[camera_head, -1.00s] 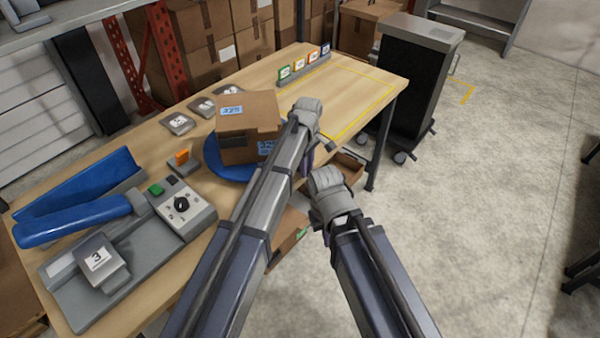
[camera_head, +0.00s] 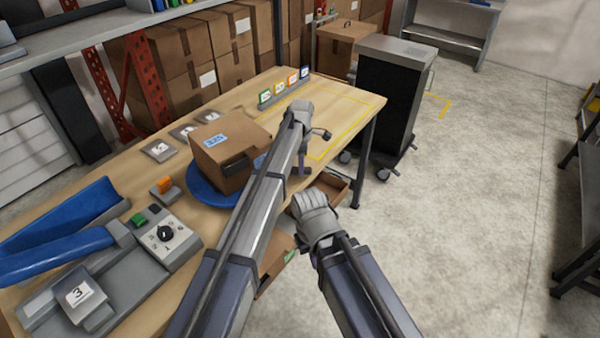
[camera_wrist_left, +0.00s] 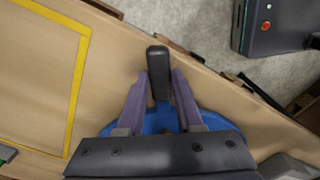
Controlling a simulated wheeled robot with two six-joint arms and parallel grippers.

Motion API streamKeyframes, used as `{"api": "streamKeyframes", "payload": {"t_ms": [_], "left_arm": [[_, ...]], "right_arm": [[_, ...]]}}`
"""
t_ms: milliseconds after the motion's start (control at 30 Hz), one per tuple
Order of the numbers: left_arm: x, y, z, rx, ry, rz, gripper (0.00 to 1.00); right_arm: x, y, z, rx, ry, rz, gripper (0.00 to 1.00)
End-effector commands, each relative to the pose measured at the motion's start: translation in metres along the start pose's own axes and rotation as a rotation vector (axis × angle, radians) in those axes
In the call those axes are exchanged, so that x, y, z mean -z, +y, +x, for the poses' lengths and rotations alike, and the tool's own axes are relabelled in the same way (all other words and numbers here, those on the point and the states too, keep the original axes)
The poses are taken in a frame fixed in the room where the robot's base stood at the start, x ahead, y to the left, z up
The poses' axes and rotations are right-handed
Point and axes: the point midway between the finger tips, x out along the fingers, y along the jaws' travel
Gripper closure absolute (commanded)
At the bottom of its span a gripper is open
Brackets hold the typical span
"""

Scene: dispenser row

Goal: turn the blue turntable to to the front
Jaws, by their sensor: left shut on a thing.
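The blue turntable (camera_head: 204,193) lies on the wooden table, mostly covered by a brown carton (camera_head: 216,147) with blue labels. It also shows as a blue disc under my fingers in the left wrist view (camera_wrist_left: 236,123). My left gripper (camera_head: 304,163) is at the turntable's right side, partly hidden by its own wrist. In the left wrist view the left gripper (camera_wrist_left: 161,76) is shut on a black handle (camera_wrist_left: 159,60), one finger on each side. My right gripper (camera_head: 313,215) is beyond the table's front edge; its fingers are hidden.
A control box with a black knob (camera_head: 166,233) and a blue chute (camera_head: 60,215) stand left of the turntable. Grey numbered pads (camera_head: 158,151) and coloured cards (camera_head: 265,97) line the back. A yellow outlined area (camera_head: 340,105) at right is clear. A dark cart (camera_head: 388,100) stands beyond.

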Motion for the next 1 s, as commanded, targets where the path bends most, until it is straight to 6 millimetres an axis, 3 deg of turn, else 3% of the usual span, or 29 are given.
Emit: {"api": "streamKeyframes", "payload": {"t_ms": [400,1000], "left_arm": [[0.003,0.038,0.000,0.000,0.001,-0.156,1.00],[0.007,0.052,0.000,-0.003,0.001,-0.222,1.00]], "right_arm": [[0.000,0.000,0.000,0.000,0.000,0.000,1.00],[0.000,0.000,0.000,0.000,0.000,0.000,1.00]]}}
